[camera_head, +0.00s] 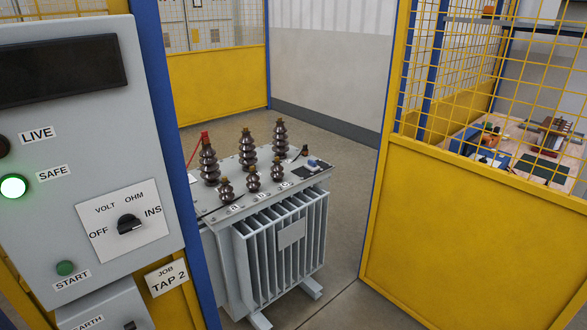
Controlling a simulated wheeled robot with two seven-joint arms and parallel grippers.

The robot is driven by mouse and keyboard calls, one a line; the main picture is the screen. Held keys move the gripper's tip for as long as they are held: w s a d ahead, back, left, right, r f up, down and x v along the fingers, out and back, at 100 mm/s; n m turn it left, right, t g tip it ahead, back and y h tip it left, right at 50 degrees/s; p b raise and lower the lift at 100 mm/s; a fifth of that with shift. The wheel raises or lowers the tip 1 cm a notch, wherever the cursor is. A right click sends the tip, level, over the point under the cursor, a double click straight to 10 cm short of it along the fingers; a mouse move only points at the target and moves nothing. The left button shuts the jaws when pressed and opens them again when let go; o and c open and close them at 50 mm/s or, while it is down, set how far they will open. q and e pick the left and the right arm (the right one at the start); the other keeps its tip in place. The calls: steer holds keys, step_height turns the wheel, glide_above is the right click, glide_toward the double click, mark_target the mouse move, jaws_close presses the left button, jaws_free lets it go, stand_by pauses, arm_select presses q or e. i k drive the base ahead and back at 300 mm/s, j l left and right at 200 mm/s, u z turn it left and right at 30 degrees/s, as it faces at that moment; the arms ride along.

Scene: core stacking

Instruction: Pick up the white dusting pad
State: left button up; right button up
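I cannot make out a white dusting pad for certain in the head view. A grey finned transformer (290,235) stands on the floor past the opening, with several dark ribbed bushings (208,165) on its lid. A small blue and whitish item (317,164) lies at the lid's right end, too small to identify. A small pale patch (193,178) shows at the lid's left edge, partly cut off by the blue post. Neither of my grippers is in view.
A grey control panel (80,130) fills the left, with its green SAFE lamp (14,187) lit. A yellow fence panel (465,235) stands at right. Behind its mesh is a cluttered workbench (510,178). The floor (355,230) between transformer and fence is clear.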

mark_target(312, 165)
steer(key=i+z, duration=0.25)
steer(key=i, duration=2.05)
steer(key=i+z, duration=0.2)
steer(key=z, duration=0.15)
steer(key=i+j+z, duration=0.1)
steer(key=z, duration=0.25)
steer(key=i, duration=0.1)
